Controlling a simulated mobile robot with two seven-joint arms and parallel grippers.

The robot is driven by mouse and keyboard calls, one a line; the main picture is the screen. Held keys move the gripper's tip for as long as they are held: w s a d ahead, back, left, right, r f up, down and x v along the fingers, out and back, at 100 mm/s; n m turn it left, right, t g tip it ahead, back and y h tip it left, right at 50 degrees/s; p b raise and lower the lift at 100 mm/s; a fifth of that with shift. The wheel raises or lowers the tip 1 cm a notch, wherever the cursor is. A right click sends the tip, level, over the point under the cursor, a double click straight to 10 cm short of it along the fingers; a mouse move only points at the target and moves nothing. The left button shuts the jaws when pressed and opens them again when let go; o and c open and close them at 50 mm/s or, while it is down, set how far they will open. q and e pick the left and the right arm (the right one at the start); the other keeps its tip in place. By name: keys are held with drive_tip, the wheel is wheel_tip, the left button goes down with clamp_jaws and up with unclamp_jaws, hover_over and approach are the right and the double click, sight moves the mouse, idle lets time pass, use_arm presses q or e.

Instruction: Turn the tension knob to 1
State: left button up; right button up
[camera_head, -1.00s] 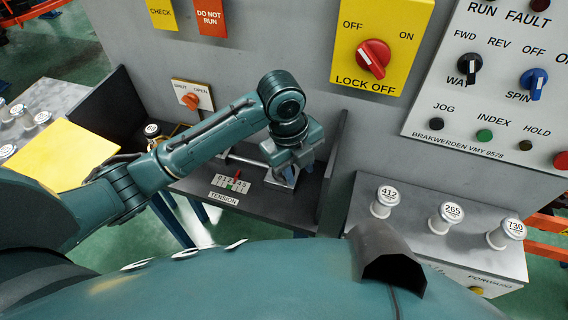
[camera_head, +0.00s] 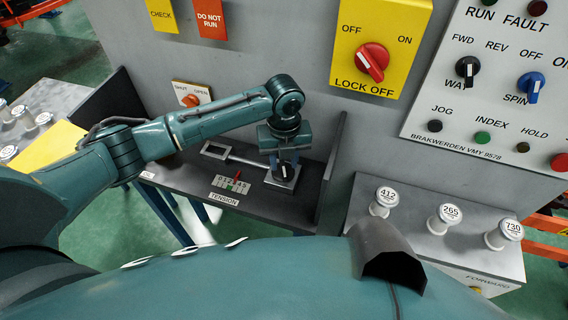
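The tension knob (camera_head: 283,174) is a dark knob with a white line, on a bright metal plate at the right of the dark shelf. My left gripper (camera_head: 284,163) points down right over it, its fingertips at the knob. The fingers partly hide the knob, and I cannot tell whether they touch it. The tension scale (camera_head: 231,184), a row of numbered marks with a red and a green marker, lies left of the knob. The red marker stands near the middle numbers; the exact reading is too small to tell. My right gripper is not in view.
A TENSION label (camera_head: 224,199) sits on the shelf's front edge. The shelf's right side wall (camera_head: 333,170) stands close beside the knob plate. A yellow lock-off switch (camera_head: 372,62) is on the wall above. Several numbered white-capped spindles stand on a grey box (camera_head: 410,225) at right.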

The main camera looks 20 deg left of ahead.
sight(283, 169)
use_arm(q)
drive_tip(key=shift+f, duration=1.35)
drive_tip(key=shift+c, duration=0.3)
clamp_jaws()
